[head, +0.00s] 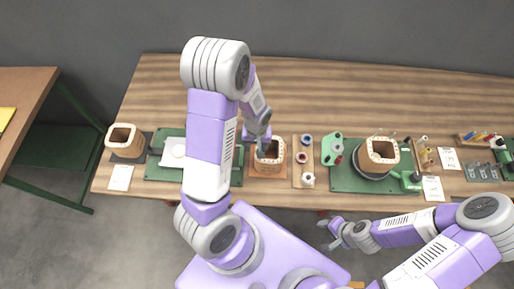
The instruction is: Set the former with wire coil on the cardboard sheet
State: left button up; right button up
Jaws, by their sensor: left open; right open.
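A former with a wire coil (270,168), square with a pale rim and copper-brown sides, stands upright on the brown cardboard sheet (258,178) near the table's front edge. My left gripper (263,150) is open at the top of this former, over its opening. The gripper and wrist hide part of the rim, and I cannot tell whether the fingers touch it. My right gripper (333,235) is open and empty, low in front of the table's front edge.
Another former (123,136) stands on a dark sheet at left. A third former (381,150) sits on a green board (345,182) at right. A wooden strip with spools (304,172) lies beside the cardboard. Another green board (160,172) lies left. The table's back is clear.

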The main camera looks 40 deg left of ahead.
pick_arm(q)
notch_tip(320, 180, up, 9)
jog(key=p, duration=0.1)
jog(key=shift+f, duration=0.15)
dwell(0.4)
